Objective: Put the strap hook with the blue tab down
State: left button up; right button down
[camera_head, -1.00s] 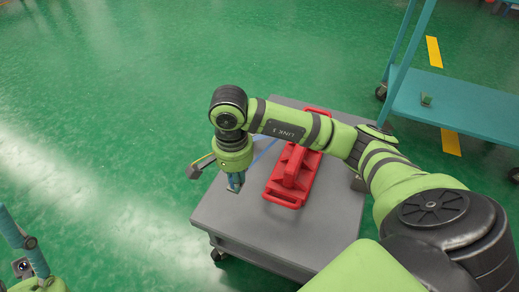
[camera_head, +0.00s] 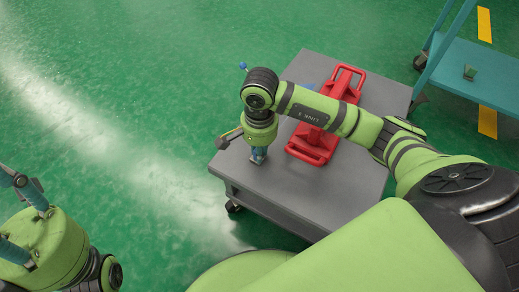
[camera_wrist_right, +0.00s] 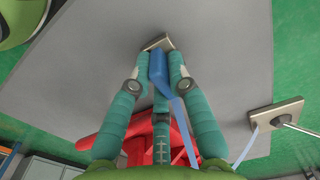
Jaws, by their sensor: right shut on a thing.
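My right gripper (camera_head: 258,156) points down over the grey cart top (camera_head: 318,195), near its left edge. In the right wrist view its two teal fingers (camera_wrist_right: 160,80) are shut on the blue tab (camera_wrist_right: 158,63) of the strap hook. The hook's metal end (camera_wrist_right: 157,43) shows just beyond the fingertips, at the cart surface or close above it; I cannot tell if it touches. A light blue strap (camera_wrist_right: 190,104) runs from beside the tab. My left gripper (camera_head: 22,182) is at the lower left, away from the cart, and its jaw state is unclear.
A red tool-like block with handles (camera_head: 316,146) lies on the cart, right of my right gripper. A metal plate with a rod (camera_wrist_right: 278,115) is at the cart's edge beside the strap. A teal shelf cart (camera_head: 480,75) stands at the upper right. Green floor lies open at left.

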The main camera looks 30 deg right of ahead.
jog(key=shift+f, duration=0.25)
jog(key=c, duration=1.2)
grip_release()
jog(key=shift+r, duration=0.1)
